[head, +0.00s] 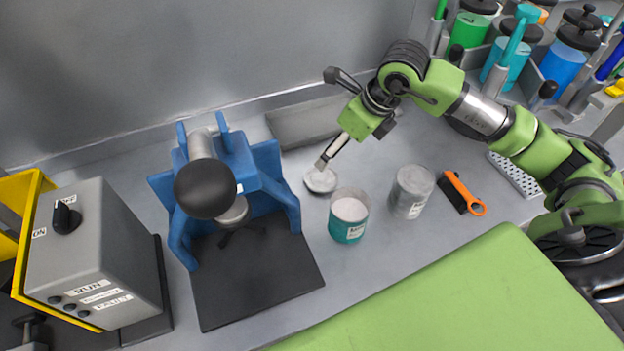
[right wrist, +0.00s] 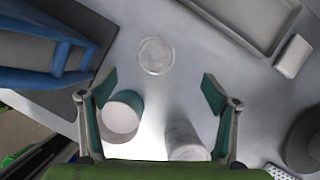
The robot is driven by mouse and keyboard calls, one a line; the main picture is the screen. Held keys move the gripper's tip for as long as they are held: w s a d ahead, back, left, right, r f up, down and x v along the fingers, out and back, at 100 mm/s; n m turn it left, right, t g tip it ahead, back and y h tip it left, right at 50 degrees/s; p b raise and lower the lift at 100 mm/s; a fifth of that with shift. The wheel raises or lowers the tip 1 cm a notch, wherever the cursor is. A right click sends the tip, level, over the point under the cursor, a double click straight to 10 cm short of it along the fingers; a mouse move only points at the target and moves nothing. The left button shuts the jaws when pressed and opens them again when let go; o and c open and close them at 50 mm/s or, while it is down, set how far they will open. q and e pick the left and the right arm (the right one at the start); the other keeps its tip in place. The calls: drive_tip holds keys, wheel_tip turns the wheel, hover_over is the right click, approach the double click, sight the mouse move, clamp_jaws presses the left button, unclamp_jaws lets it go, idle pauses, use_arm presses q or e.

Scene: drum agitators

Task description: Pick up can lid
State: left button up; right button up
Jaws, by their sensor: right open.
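The can lid (head: 320,181) is a pale grey round disc lying flat on the bench. It also shows in the right wrist view (right wrist: 156,56), beyond the fingertips and about centred between them. My right gripper (head: 322,164) comes in from the right and is just above the lid's far side in the head view. Its fingers are spread wide and empty in the right wrist view (right wrist: 158,92). A teal can (head: 348,229) with a whitish top stands in front of the lid. A grey can (head: 411,193) stands to the right. My left gripper is not in view.
A blue agitator stand (head: 262,172) on a dark base plate (head: 255,285) is left of the lid. A grey tray (head: 305,122) lies behind it. An orange-handled brush (head: 462,193) lies at the right. A grey control box (head: 90,255) stands far left.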

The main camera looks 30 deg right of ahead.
drive_tip(key=p, duration=0.2)
approach(321, 178)
drive_tip(key=shift+w+d+r, duration=0.1)
drive_tip(key=shift+w+d, duration=0.15)
drive_tip(key=shift+w, duration=0.2)
drive_tip(key=shift+x, duration=1.15)
drive_tip(key=shift+a+f+p, duration=0.25)
drive_tip(key=shift+f+p, duration=0.45)
drive_tip(key=shift+f, duration=0.05)
drive_tip(key=p+x, duration=0.1)
drive_tip(key=x, duration=0.2)
drive_tip(key=shift+f, duration=0.25)
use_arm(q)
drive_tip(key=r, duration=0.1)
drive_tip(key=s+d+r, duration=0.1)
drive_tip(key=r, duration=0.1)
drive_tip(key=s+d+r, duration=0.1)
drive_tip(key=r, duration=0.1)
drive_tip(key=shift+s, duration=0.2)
use_arm(e)
drive_tip(key=shift+w+a+f, duration=0.1)
drive_tip(key=shift+f, duration=0.25)
drive_tip(key=shift+c, duration=0.5)
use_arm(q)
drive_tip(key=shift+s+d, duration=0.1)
use_arm(e)
drive_tip(key=c, duration=0.9)
